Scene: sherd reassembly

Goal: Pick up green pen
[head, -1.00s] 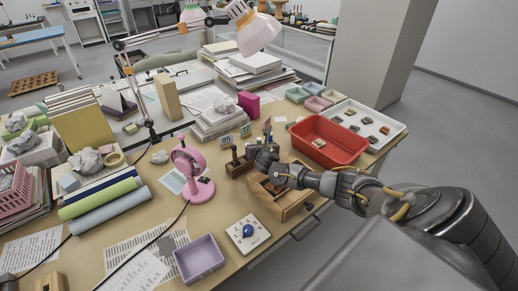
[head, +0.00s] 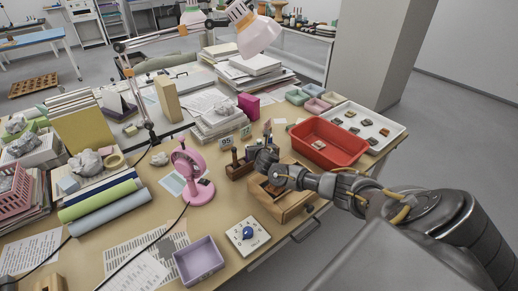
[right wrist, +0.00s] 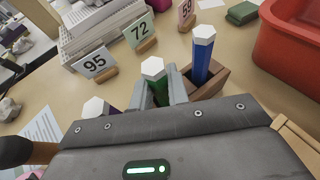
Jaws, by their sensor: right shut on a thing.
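The green pen (right wrist: 155,75), with a white six-sided end, stands upright between the fingers of my right gripper (right wrist: 160,92) in the right wrist view. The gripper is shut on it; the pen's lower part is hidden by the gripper. A blue pen (right wrist: 202,52) stands just to the right in a wooden holder (right wrist: 212,83). A purple pen (right wrist: 96,108) shows to the left, partly hidden. In the head view my right gripper (head: 264,154) is over the wooden holder (head: 237,168), and the green pen cannot be made out. My left gripper is not in view.
Number cards 95 (right wrist: 95,65), 72 (right wrist: 140,32) and 59 stand behind the pens. A red tub (head: 322,140) lies to the right, a wooden box (head: 285,205) in front. A pink fan (head: 190,170) and a lilac tray (head: 199,260) stand to the left.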

